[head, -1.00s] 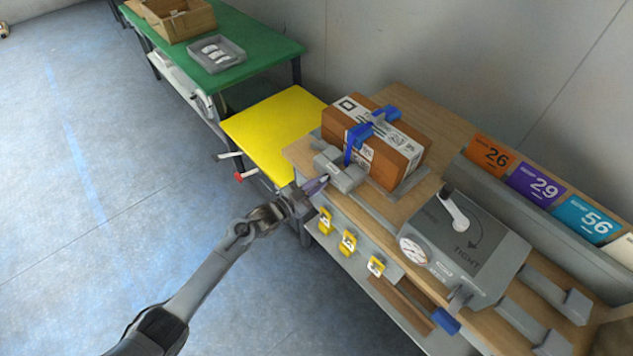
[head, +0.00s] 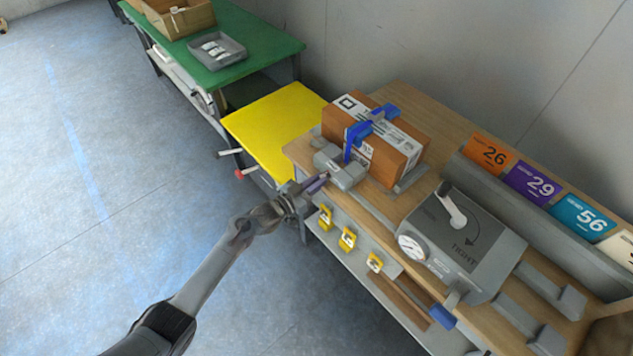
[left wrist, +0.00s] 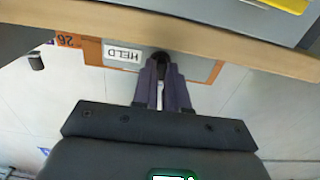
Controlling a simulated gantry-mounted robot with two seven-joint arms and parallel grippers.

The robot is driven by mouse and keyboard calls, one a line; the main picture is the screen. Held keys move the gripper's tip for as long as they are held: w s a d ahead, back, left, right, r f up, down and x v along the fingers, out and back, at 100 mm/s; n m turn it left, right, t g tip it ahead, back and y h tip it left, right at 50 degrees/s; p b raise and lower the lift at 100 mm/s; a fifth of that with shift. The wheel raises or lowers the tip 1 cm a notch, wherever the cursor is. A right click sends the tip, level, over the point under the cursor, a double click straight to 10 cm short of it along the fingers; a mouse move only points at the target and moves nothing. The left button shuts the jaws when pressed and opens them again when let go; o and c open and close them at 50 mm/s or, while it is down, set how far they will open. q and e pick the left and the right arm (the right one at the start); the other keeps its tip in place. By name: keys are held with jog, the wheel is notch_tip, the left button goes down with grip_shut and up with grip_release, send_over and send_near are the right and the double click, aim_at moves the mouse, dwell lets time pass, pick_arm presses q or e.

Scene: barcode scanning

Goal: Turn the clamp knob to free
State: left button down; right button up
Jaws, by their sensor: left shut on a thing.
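The brown box (head: 385,145) with white labels sits on the wooden bench, with a blue clamp (head: 371,128) over it. A grey clamp block (head: 340,168) stands at its left side. My left gripper (head: 321,181) is at the outer end of this block. In the left wrist view my left gripper (left wrist: 163,75) has its fingers closed on a dark knob (left wrist: 160,57), mostly hidden between the fingertips. A white label reading HELD (left wrist: 123,54), upside down, is beside it. My right gripper is not in view.
A grey machine (head: 465,240) with a white lever, a gauge and the word TIGHT stands right of the box. A yellow table (head: 275,125) and a green table (head: 255,45) stand behind left. The floor at left is clear.

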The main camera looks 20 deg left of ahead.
pick_arm(q)
jog(key=c, duration=1.4)
grip_release()
jog(key=shift+c, duration=0.2)
jog(key=p+v, duration=0.2)
jog(key=v, duration=0.9)
jog(key=shift+f, duration=0.1)
